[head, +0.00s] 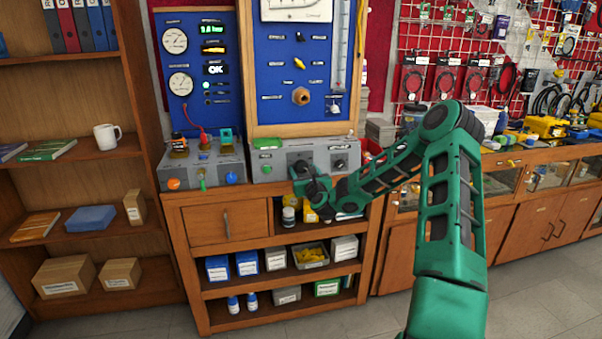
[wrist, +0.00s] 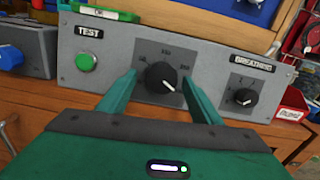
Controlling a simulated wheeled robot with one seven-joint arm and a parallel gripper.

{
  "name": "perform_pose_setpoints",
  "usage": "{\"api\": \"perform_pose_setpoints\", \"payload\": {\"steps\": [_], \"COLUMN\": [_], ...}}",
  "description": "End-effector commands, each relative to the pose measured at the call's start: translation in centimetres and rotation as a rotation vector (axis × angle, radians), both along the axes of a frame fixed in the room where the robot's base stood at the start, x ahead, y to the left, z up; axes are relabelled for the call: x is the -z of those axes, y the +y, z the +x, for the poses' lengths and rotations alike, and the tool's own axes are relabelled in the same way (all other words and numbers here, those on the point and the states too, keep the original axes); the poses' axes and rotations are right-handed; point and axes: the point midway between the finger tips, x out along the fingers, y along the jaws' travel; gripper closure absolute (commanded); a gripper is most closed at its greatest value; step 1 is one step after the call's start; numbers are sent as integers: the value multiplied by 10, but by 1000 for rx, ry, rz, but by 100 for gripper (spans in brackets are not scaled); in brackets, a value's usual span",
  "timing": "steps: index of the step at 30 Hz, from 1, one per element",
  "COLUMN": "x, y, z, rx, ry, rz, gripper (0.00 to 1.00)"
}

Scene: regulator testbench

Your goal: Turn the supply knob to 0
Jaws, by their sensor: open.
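A black knob (wrist: 161,77) sits on a grey dial plate in the middle of the grey panel in the wrist view, with small numbers around it. I take it as the supply knob; no name label for it shows. A white mark on it points to the lower right. The numbers are too blurred to read surely. My gripper (wrist: 157,84) is open, its green fingers on the left and right of the knob, with no clear contact. In the head view my gripper (head: 308,184) is at the front of the grey box and mostly hides this knob.
A green TEST button (wrist: 85,62) is left of the knob. A second black knob labelled BREATHING (wrist: 242,97) is on the right. A red bin (wrist: 292,106) stands beyond it. Another grey box (head: 203,168) with orange, green and blue controls stands left on the bench.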

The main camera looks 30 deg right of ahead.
Motion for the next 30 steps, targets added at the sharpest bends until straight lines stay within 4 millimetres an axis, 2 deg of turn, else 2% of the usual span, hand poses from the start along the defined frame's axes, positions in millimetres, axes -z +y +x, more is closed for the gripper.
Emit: {"api": "perform_pose_setpoints", "payload": {"steps": [4,12,13,15,18,30], "x": [0,0,0,0,0,0], "y": [-2,-2,-2,-2,-2,-1], "z": [7,8,8,8,8,8], "rx": [0,0,0,0,0,-15], "ry": [0,1,1,0,1,17], "rz": [0,0,0,0,0,-55], "gripper": [41,41,46,63,83,83]}}
